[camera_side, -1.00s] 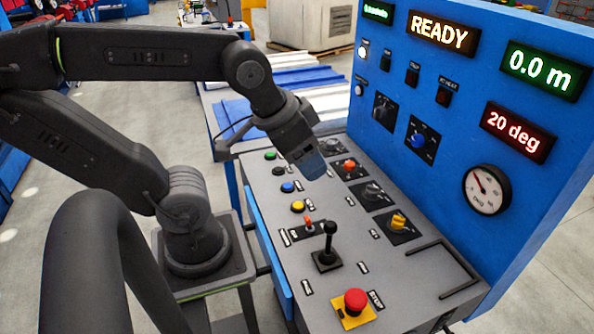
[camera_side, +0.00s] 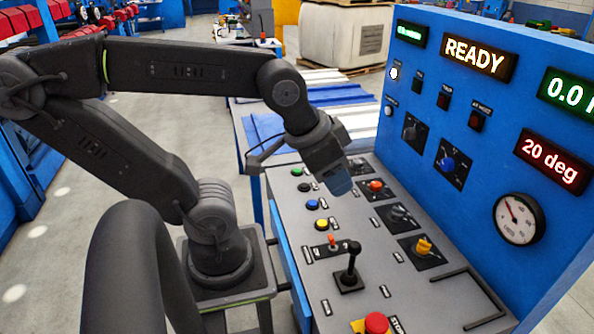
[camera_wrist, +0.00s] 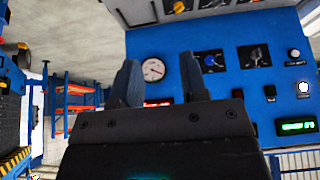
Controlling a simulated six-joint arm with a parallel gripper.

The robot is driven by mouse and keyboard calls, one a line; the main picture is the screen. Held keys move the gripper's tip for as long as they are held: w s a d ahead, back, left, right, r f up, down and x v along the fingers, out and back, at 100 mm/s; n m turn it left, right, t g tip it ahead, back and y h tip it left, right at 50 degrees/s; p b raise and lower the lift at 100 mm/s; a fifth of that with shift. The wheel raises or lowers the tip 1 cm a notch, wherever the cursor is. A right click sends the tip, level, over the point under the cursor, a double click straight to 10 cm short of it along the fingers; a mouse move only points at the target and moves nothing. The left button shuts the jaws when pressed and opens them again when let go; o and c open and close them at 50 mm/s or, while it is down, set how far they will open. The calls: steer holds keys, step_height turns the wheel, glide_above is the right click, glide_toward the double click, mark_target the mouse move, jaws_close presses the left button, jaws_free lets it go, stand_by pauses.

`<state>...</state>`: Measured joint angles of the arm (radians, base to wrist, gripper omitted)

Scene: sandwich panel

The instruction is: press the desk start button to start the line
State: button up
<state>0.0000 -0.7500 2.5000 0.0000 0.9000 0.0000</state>
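The desk's green button (camera_side: 296,171) is at the far left end of a row of round buttons in the side view; I take it for the start button, but its label is too small to read.
The blue panel (camera_side: 410,160) with a lit READY display (camera_side: 477,56) rises behind the desk. A black lever (camera_side: 350,262), a yellow knob (camera_side: 422,246) and a red mushroom button (camera_side: 377,322) stand nearer the camera. A dial gauge (camera_wrist: 153,69) shows between my fingers.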

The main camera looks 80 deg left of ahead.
jaws_close()
stand_by(1.3)
